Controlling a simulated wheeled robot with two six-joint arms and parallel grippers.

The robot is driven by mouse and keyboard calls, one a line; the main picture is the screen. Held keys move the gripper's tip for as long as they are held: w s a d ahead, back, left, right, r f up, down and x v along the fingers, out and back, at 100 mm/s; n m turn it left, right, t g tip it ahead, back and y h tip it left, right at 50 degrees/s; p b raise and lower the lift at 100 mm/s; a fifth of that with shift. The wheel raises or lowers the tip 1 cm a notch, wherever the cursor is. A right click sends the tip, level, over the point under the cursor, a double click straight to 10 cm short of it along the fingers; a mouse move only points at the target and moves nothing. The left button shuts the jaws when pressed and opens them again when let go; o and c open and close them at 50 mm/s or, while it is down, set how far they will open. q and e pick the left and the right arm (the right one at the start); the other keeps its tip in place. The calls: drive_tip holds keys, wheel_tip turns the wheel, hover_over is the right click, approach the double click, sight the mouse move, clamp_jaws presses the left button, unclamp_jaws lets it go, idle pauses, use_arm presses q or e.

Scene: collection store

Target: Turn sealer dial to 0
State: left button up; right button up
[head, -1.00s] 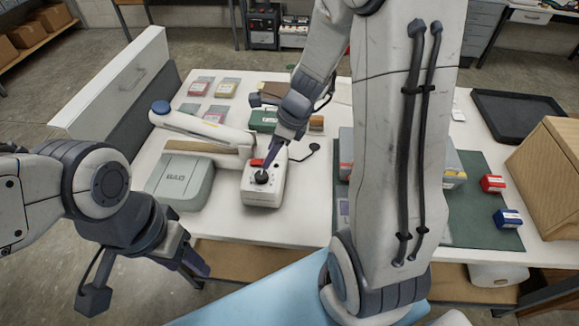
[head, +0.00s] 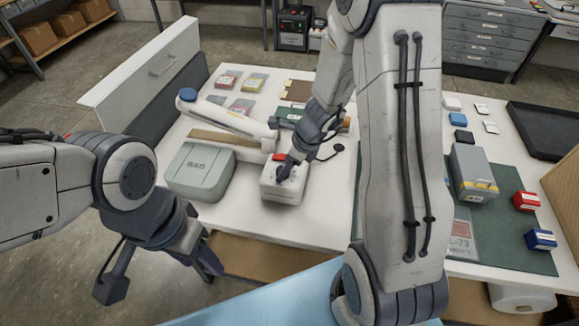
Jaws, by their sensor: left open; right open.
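The sealer (head: 283,190) is a white box with a red switch (head: 279,157) on top and a long white arm with a blue end cap reaching to the left. My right gripper (head: 286,174) points down at the top of the box, where the dial is. Its fingers hide most of the dial, so the setting cannot be read, and I cannot tell whether they touch it. The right gripper is open by a narrow gap. My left gripper (head: 206,262) is open and empty, in front of the table's near edge, away from the sealer.
A grey-green case (head: 201,172) stands left of the sealer. Small packets (head: 240,106) lie behind. A green mat (head: 480,240) at right bears a grey box (head: 472,172), a red box (head: 525,201) and a blue box (head: 540,239). My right arm hides the table's middle.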

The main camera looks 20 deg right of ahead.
clamp_jaws()
drive_tip(key=shift+d, duration=0.45)
drive_tip(key=shift+a+r, duration=0.1)
drive_tip(key=shift+a, duration=0.15)
drive_tip(key=shift+a+n, duration=0.1)
drive_tip(key=shift+n, duration=0.2)
